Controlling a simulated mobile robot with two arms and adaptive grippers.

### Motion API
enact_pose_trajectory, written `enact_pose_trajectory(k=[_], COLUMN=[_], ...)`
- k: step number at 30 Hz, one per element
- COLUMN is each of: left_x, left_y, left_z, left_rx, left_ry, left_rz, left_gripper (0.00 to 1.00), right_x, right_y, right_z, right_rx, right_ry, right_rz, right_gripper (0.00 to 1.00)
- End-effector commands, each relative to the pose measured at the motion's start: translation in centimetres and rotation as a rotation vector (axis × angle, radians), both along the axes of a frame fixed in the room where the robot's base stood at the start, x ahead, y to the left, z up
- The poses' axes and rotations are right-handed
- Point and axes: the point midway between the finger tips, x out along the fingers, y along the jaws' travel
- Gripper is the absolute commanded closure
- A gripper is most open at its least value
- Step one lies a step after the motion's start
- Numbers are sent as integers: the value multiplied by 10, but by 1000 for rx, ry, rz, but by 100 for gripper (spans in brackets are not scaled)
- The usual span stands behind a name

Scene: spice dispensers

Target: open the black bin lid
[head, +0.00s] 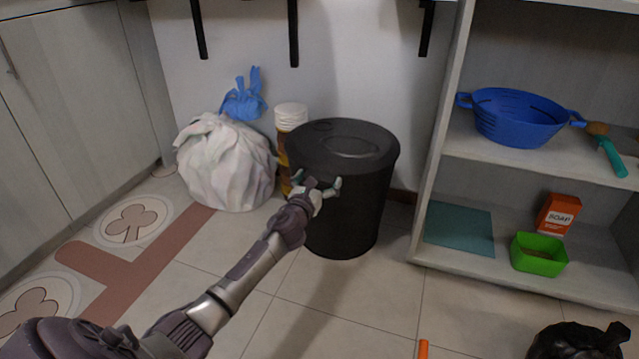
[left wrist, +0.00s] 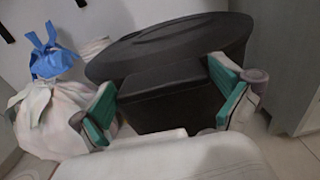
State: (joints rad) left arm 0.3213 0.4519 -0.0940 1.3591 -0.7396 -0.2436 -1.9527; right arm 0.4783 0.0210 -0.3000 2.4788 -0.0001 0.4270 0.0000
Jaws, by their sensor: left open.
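The black bin (head: 352,215) stands upright on the tiled floor against the wall, with its round black lid (head: 362,141) lying closed on top. My left gripper (head: 318,184) is at the front of the bin, just below the lid's rim. In the left wrist view the left gripper (left wrist: 165,108) has its green-padded fingers spread wide, with the dark bin body (left wrist: 165,92) between and beyond them. The lid (left wrist: 175,42) overhangs just past the fingertips. I cannot tell whether the fingers touch the bin. My right gripper is not in view.
A white bag (head: 225,165) with a blue tie and a white-capped container (head: 291,117) stand left of the bin. A shelf unit (head: 437,150) stands close on the right, holding a blue colander (head: 520,118) and a green box (head: 538,254). Floor in front is mostly clear.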

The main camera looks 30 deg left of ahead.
Motion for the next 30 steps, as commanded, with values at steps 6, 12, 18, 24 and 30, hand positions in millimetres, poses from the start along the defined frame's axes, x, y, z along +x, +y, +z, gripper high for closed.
enact_pose_trajectory(k=[6, 12, 18, 24, 30], left_x=[4, 4, 4, 4, 4], left_y=[1, 1, 1, 1, 1], left_z=[0, 0, 0, 0, 6], left_rx=[0, 0, 0, -1, -3], left_ry=[0, 0, 0, 1, 8], left_rz=[-1, 0, 0, 0, -1], left_gripper=[0, 12, 45, 69, 69], right_x=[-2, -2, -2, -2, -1], right_y=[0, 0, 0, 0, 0], right_z=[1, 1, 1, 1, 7], right_rx=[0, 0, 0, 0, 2], right_ry=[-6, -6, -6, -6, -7], right_rz=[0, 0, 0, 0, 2], right_gripper=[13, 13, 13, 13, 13])
